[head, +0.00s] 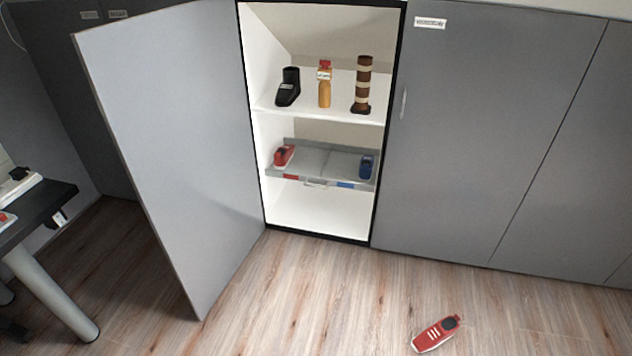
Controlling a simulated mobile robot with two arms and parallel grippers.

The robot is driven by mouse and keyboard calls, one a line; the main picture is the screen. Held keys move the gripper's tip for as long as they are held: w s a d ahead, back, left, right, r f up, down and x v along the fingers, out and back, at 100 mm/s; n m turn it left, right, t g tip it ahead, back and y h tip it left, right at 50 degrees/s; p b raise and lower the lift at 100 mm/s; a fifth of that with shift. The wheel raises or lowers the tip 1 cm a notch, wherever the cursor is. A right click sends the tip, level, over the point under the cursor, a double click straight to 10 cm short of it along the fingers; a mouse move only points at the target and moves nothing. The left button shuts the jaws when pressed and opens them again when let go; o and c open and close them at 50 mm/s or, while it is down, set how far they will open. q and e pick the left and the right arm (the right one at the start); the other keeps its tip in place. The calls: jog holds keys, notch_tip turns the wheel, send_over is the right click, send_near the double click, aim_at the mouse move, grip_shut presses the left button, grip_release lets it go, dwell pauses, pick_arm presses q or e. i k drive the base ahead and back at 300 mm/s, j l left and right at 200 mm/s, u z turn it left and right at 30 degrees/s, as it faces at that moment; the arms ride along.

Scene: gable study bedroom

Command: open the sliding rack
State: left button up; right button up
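The sliding rack (328,160) is a grey tray inside the open white cupboard (315,213), below the upper shelf. It appears to sit within the cupboard's depth. Its front edge has a pale handle (316,183) in the middle, with a red label (291,177) to the left and a blue label (346,184) to the right. A red shoe (284,155) stands at its left end and a blue shoe (366,166) at its right end. Neither of my grippers shows in the head view.
The grey cupboard door (175,150) stands swung open to the left. A black shoe, an orange bottle-like item and a striped boot stand on the upper shelf (318,112). A red shoe (436,333) lies on the floor at front right. A dark desk (35,212) stands at left. Floor before the cupboard is clear.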

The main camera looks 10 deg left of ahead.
aim_at(328, 164)
jog(key=i+j, duration=0.15)
jog(key=i, duration=0.3)
jog(key=i+j, duration=0.1)
jog(key=i, duration=0.35)
